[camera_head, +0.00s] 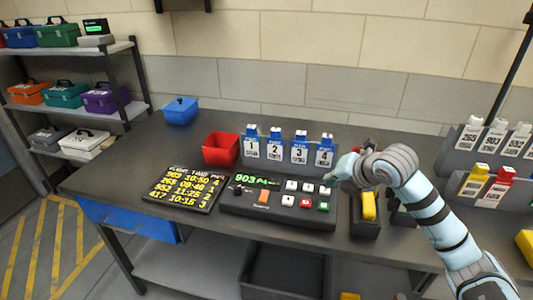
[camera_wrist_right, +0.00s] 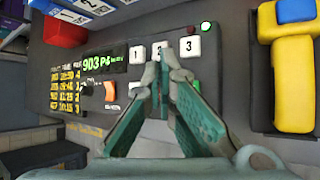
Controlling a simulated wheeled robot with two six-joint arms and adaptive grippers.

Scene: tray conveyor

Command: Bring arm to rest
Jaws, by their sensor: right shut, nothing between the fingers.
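My right arm (camera_head: 425,205) reaches in from the right in the head view, over the table. My right gripper (camera_head: 334,178) is above the right end of the dark control panel (camera_head: 235,211). In the right wrist view the fingers of the right gripper (camera_wrist_right: 164,66) meet at the tips, with nothing between them. The panel's lit display (camera_wrist_right: 100,62) and numbered white buttons (camera_wrist_right: 158,50) show beyond the fingertips. Whether the tips touch the panel I cannot tell. My left gripper is in neither view.
A black holder with a yellow device (camera_head: 369,206) stands right of the panel. A list board (camera_head: 182,188), a red bin (camera_head: 221,150), a blue bin (camera_head: 180,110) and numbered card holders (camera_head: 276,147) are on the table (camera_head: 110,165). A tag rack (camera_head: 460,160) is at right, shelves with cases (camera_head: 75,48) at left.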

